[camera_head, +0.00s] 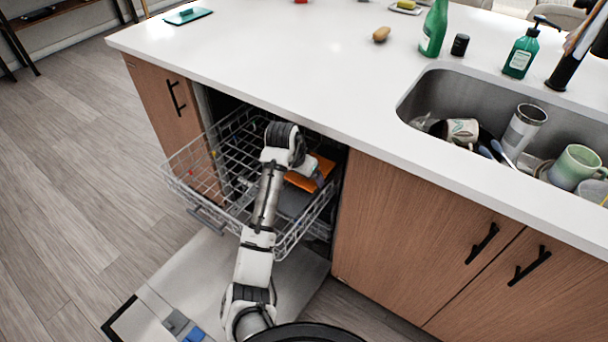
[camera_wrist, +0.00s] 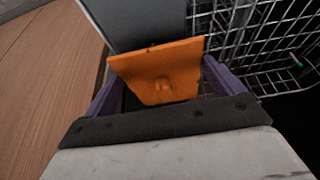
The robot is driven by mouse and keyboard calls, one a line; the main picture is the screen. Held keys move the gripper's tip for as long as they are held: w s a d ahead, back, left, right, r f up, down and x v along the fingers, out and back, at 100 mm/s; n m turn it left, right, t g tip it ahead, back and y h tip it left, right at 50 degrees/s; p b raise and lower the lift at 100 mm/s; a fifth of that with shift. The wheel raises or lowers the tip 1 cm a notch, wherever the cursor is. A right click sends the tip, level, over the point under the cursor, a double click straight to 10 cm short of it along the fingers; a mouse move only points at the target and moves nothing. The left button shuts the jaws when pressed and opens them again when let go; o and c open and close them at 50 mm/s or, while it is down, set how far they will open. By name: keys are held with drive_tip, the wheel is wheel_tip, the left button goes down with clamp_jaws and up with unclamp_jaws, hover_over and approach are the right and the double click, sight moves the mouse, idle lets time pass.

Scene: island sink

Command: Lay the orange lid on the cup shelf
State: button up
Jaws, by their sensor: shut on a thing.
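The orange lid (camera_head: 318,166) is a flat squarish piece with a small knob, which shows in the wrist view (camera_wrist: 160,72). My gripper (camera_wrist: 158,88) is shut on it, with a purple finger at each side. The lid is over the right side of the pulled-out wire dishwasher rack (camera_head: 180,165). A flat grey panel (camera_head: 292,203) lies beside it there and also shows behind the lid in the wrist view (camera_wrist: 145,22). It may be the cup shelf; I cannot tell whether the lid touches it.
The dishwasher door (camera_head: 190,275) is folded down below the rack. The white countertop (camera_head: 270,55) overhangs the rack's back. A wooden cabinet front (camera_head: 400,230) stands close on the right. The sink (camera_head: 440,95) holds cups and other dishes. The rack's left side looks mostly empty.

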drive_tip(key=shift+d+f, duration=0.15)
drive_tip(key=shift+f, duration=0.6)
drive_tip(key=shift+f, duration=0.2)
drive_tip(key=o, duration=0.7)
drive_tip(key=shift+r, duration=0.1)
drive_tip(key=v, duration=1.2)
drive_tip(key=shift+b, duration=0.45)
drive_tip(key=shift+r, duration=0.15)
